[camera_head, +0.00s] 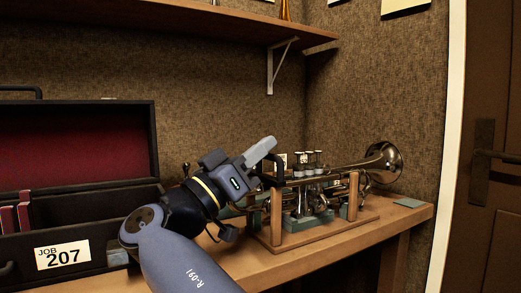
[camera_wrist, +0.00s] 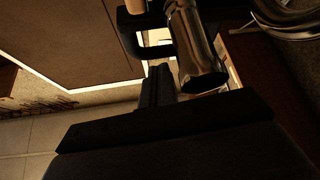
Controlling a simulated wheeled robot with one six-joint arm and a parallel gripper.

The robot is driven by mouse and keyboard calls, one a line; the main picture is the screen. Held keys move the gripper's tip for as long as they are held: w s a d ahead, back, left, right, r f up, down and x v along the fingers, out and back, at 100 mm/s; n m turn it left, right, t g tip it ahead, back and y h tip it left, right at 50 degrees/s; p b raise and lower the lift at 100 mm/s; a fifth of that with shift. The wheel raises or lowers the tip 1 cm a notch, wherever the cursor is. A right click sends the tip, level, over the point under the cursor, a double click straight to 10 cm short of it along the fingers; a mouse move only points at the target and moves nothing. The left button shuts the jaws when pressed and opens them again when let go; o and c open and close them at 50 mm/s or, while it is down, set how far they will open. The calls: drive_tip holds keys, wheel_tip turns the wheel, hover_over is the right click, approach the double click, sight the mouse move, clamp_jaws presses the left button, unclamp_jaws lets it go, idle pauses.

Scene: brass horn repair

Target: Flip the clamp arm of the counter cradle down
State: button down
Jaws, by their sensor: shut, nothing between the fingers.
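A brass trumpet (camera_head: 384,164) lies in the counter cradle (camera_head: 353,195), its bell to the right. The cradle has a wooden base and upright wooden posts. A dark curved bar (camera_head: 279,158), which looks like the clamp arm, stands at the cradle's left end; how far it is raised is unclear. In the wrist view a dark loop (camera_wrist: 127,38) shows next to a shiny metal tube (camera_wrist: 196,50). My gripper (camera_head: 270,143) is shut and empty, just above and left of the bar. Its fingers (camera_wrist: 157,80) point toward the loop; contact cannot be told.
An open black case (camera_head: 78,110) with red lining and a "JOB 207" label (camera_head: 62,255) stands at the left. The cradle sits on a wooden counter (camera_head: 290,262). A shelf (camera_head: 190,20) with a bracket hangs above. A small grey-green pad (camera_head: 408,203) lies at the right end.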

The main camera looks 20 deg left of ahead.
wheel_tip(320, 180, up, 10)
drive_tip(key=p, duration=0.5)
idle(0.3)
